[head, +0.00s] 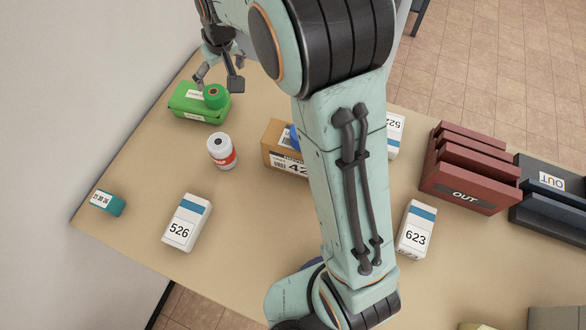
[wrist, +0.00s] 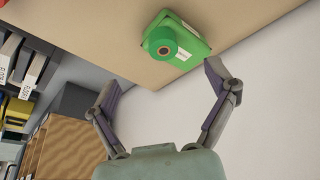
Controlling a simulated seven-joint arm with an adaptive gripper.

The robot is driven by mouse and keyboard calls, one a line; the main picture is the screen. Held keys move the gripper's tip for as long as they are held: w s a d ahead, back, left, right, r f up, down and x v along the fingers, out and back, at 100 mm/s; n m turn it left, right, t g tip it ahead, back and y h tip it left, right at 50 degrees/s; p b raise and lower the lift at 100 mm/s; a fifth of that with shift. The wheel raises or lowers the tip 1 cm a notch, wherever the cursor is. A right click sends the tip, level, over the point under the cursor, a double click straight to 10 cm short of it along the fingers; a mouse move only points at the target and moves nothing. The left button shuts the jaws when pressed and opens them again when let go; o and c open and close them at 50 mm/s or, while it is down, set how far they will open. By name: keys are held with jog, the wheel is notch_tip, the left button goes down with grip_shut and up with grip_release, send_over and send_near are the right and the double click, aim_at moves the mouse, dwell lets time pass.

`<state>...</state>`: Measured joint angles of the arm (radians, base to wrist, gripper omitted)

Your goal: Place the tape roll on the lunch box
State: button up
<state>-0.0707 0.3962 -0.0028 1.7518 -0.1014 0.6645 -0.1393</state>
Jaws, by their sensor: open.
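The green tape roll (head: 215,96) rests on top of the green lunch box (head: 187,112), toward its right end in the head view. In the wrist view the tape roll (wrist: 161,46) also lies on the lunch box (wrist: 191,51), near one edge. My gripper (head: 217,84) is open and empty. In the head view it appears just above and behind the lunch box. In the wrist view, its spread fingers (wrist: 160,82) stand apart from the roll, with nothing between them.
Another box (head: 415,229), a red OUT tray (head: 465,183) and a dark tray (head: 549,205) are at right.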

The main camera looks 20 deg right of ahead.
jog(key=s+d+r+m+g, duration=0.1)
jog(key=s+g, duration=0.1)
jog(key=s, duration=1.3)
jog(key=s+d+r+m+g, duration=0.1)
jog(key=s+d+r, duration=0.1)
jog(key=s, duration=1.4)
jog(key=shift+s+d+g, duration=0.25)
jog(key=shift+s+g, duration=0.05)
jog(key=shift+g, duration=0.1)
